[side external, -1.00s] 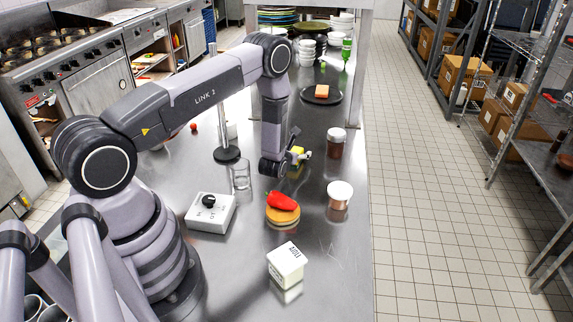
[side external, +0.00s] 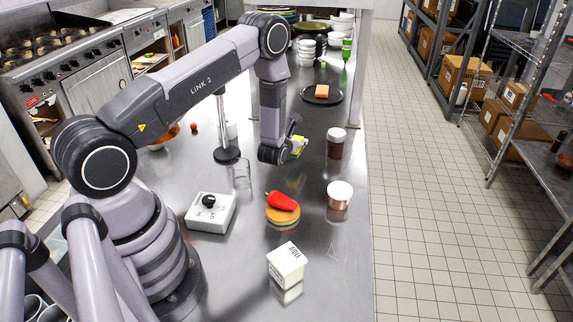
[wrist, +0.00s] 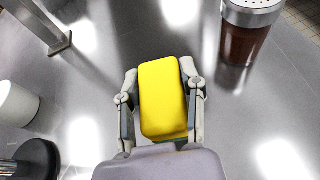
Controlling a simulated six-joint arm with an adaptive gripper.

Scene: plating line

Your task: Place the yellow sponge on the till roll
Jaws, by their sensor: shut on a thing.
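The yellow sponge (wrist: 163,97) is between the two fingers of my gripper (wrist: 162,105) in the wrist view, with a green underside edge showing. It also shows as a small yellow patch (side external: 299,146) beside my wrist in the side view, held up over the steel counter. My gripper is shut on it. A plain white cylinder, which looks like the till roll (wrist: 17,103), stands at the left edge of the wrist view, apart from the sponge. In the side view it is partly hidden behind the stand's post (side external: 232,131).
The stand's dark round base (side external: 227,155) is beside the white cylinder. A brown jar (side external: 336,145) stands right of my gripper. A clear glass (side external: 242,175), a red pepper (side external: 282,201), a copper-coloured jar (side external: 339,196) and a white box (side external: 287,264) stand nearer the camera.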

